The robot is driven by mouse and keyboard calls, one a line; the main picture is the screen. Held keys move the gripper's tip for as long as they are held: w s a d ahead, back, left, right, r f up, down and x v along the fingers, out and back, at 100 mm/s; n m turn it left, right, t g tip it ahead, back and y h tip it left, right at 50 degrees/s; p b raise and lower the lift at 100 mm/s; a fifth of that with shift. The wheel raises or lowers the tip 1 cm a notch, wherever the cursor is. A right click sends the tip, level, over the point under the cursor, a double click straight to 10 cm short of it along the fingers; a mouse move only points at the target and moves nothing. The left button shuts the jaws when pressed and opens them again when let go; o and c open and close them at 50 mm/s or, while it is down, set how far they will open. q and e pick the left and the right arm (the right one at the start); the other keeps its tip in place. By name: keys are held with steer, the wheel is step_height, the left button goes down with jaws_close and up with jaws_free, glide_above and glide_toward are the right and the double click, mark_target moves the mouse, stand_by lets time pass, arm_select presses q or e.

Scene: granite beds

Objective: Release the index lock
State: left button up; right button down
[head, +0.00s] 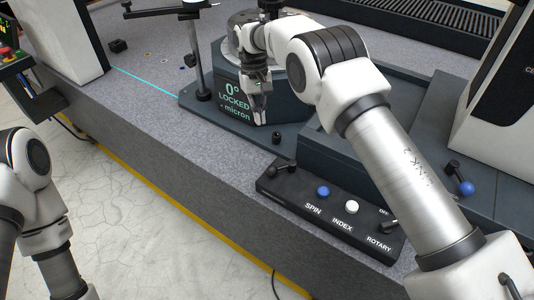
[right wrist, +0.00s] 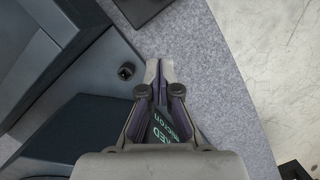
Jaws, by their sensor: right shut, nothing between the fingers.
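The dark box on the granite bed has a display (head: 234,102) that reads "0° LOCKED" and "micron". Part of this lettering also shows between my finger links in the right wrist view (right wrist: 165,133). My right gripper (head: 260,118) points down in front of the display box, its fingers together and empty. Its fingertips (right wrist: 160,64) are apart from a short black peg (head: 277,137) on the dark base, also in the wrist view (right wrist: 126,71). The control panel (head: 300,200) carries a black lever, a blue button (head: 323,190) above "SPIN" and a white button (head: 351,207) above "INDEX". My left gripper is out of view.
A rotary switch (head: 389,227) marked "OFF" and "ROTARY" sits at the panel's right end, close to my right arm. A blue-knobbed lever (head: 466,186) is beyond that arm. A dark post (head: 195,65) stands left of the gripper. The bed's front edge is at the lower left.

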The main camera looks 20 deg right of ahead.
mark_target(281, 169)
steer(key=s+f, duration=0.2)
steer(key=f, duration=0.1)
steer(key=s+f+p, duration=0.1)
steer(key=s+f, duration=0.1)
steer(key=f, duration=0.1)
steer(key=s+f+p, duration=0.1)
steer(key=s+f, duration=0.1)
steer(key=f, duration=0.2)
steer(key=shift+d+f, duration=0.1)
steer(key=shift+d, duration=0.1)
steer(key=shift+f, duration=0.15)
steer(key=shift+p, duration=0.3)
